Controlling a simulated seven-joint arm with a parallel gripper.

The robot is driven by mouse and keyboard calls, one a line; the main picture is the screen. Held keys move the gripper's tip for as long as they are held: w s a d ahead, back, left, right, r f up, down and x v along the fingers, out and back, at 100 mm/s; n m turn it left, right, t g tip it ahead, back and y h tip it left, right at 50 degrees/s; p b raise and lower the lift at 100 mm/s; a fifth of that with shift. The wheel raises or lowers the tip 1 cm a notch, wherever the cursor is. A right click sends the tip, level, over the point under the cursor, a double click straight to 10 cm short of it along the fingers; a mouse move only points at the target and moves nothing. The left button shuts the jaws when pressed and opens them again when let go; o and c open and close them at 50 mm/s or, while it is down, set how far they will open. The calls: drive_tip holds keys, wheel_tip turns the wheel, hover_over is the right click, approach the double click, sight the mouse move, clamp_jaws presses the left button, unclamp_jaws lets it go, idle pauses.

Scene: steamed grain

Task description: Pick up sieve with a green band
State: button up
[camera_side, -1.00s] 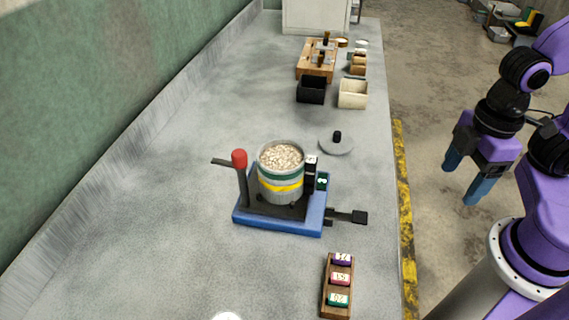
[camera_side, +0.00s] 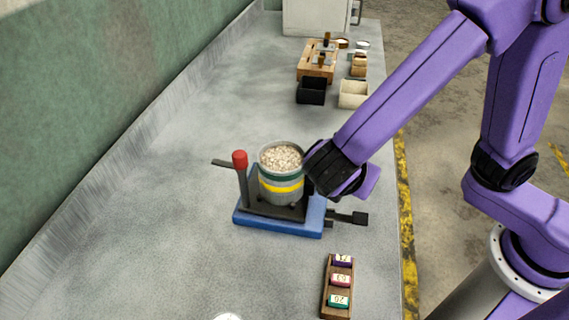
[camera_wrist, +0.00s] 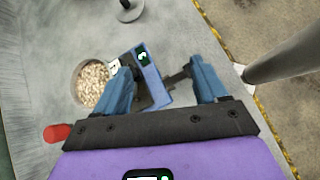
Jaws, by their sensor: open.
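A stack of round sieves stands on a blue shaker base (camera_side: 255,222) in the side view. The sieve with a green band (camera_side: 280,176) is at the top of the stack, full of pale grain. A yellow-banded sieve (camera_side: 283,190) is below it. In the wrist view the grain-filled top sieve (camera_wrist: 92,82) lies left of my fingers. My gripper (camera_wrist: 161,68) is open and empty, its two blue fingers spread over the right part of the base. In the side view my wrist is right of the stack and hides the fingers. No clear contact with the sieve shows.
A lever with a red knob (camera_side: 240,160) rises at the base's left, and a black pedal (camera_side: 352,217) sticks out right. A wooden rack (camera_side: 338,288) with labelled blocks is in front. Black (camera_side: 311,91) and cream (camera_side: 353,94) boxes stand behind. The left of the bench is clear.

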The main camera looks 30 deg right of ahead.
sight(287, 164)
drive_tip(key=a+n+t+h, duration=0.2)
drive_tip(key=a+n+t, duration=0.2)
drive_tip(key=a, duration=0.7)
drive_tip(key=x, duration=1.7)
drive_tip(key=shift+w+d+r, duration=0.1)
drive_tip(key=shift+w+d, duration=0.05)
drive_tip(key=shift+w, duration=0.1)
drive_tip(key=c, duration=1.2)
